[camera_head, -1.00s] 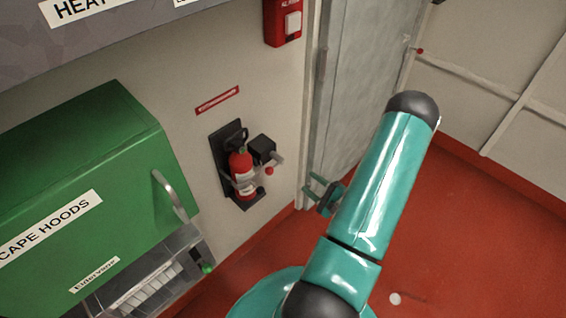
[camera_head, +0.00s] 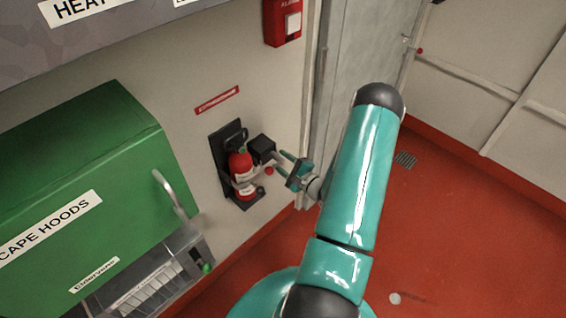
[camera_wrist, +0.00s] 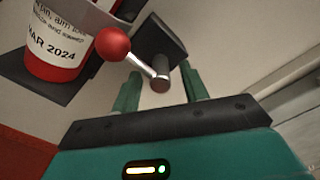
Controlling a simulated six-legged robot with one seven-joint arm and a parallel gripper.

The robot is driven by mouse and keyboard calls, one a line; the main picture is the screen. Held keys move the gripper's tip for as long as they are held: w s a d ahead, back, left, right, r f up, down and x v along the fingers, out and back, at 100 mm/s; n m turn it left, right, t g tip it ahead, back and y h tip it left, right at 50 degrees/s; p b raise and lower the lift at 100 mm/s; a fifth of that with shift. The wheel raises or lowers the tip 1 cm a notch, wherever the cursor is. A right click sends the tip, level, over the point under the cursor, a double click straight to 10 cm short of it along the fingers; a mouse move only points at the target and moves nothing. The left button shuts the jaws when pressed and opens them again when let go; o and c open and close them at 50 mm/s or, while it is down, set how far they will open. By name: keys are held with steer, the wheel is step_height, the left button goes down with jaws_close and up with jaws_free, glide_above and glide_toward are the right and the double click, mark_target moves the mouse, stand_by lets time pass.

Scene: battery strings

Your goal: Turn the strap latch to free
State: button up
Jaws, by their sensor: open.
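The strap latch is a black block (camera_head: 262,149) on the wall, right of the red fire extinguisher (camera_head: 240,164). A metal lever with a red ball knob (camera_head: 269,171) projects from it. In the wrist view the knob (camera_wrist: 112,43) is at upper left, and its thin rod runs down right to a round metal post (camera_wrist: 160,82). My gripper (camera_head: 281,163) is at the latch, fingers pointing at it. In the wrist view its two green fingers (camera_wrist: 162,73) are open, one on each side of the post, with visible gaps. Contact with the rod cannot be told.
The extinguisher sits on a black backplate (camera_head: 220,160). A green escape hood cabinet (camera_head: 80,160) is at left, a grey door (camera_head: 350,80) at right. A red alarm box (camera_head: 284,22) is above. The red floor (camera_head: 450,220) at right is largely clear.

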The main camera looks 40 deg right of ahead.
jaws_close()
steer(key=shift+m, duration=0.3)
stand_by(0.3)
steer(key=m, duration=0.4)
steer(key=shift+a, duration=0.1)
steer(key=m, duration=0.4)
steer(key=shift+m, duration=0.4)
steer(key=m, duration=0.4)
steer(key=shift+r+m, duration=0.15)
steer(key=shift+m, duration=2.05)
